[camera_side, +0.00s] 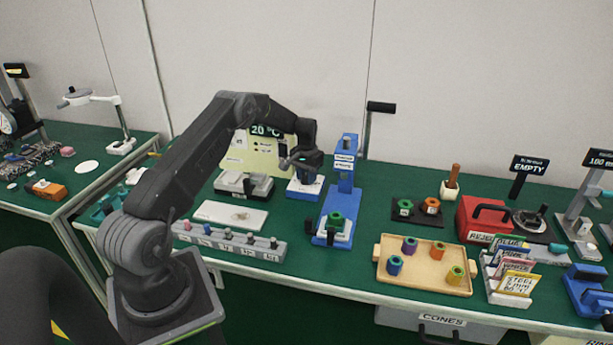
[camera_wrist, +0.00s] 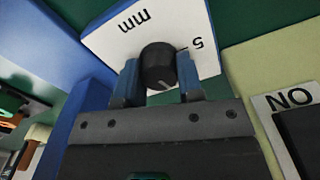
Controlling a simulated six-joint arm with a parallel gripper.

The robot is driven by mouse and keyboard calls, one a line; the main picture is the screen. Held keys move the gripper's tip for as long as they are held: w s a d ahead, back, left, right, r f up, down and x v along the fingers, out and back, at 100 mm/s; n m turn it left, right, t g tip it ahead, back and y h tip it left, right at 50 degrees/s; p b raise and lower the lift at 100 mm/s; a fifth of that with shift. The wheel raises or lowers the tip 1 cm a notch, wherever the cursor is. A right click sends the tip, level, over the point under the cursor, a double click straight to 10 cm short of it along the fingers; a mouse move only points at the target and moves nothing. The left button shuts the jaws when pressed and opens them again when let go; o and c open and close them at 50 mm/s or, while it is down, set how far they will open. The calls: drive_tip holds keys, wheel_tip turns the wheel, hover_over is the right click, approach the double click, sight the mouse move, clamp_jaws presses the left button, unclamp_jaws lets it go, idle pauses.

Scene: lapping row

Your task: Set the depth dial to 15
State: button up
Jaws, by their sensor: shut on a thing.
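The depth dial (camera_wrist: 158,62) is a dark round knob on a white plate (camera_wrist: 112,32) marked "mm" and "5" in the wrist view. The lettering is turned in this view. My gripper (camera_wrist: 157,78) has a finger on each side of the knob and is shut on it. A thin mark on the plate runs from the knob toward the "5"; the knob's exact setting is unclear. In the side view my gripper (camera_side: 301,164) is low over the blue dial unit (camera_side: 304,189), and the knob is hidden there.
A blue stand (camera_side: 344,172) with a green piece (camera_side: 335,221) at its foot is close on the right. A grey-and-white box (camera_side: 243,186) is on the left. A wooden tray (camera_side: 424,285) with several coloured pieces is further right. A pale sign marked "20" (camera_side: 262,150) stands behind.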

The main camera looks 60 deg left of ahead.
drive_tip(key=m, duration=0.6)
drive_tip(key=shift+d, duration=0.1)
drive_tip(key=m, duration=0.7)
drive_tip(key=shift+s, duration=0.1)
idle(0.5)
drive_tip(key=o, duration=0.9)
wheel_tip(320, 180, up, 14)
drive_tip(key=shift+f, duration=0.1)
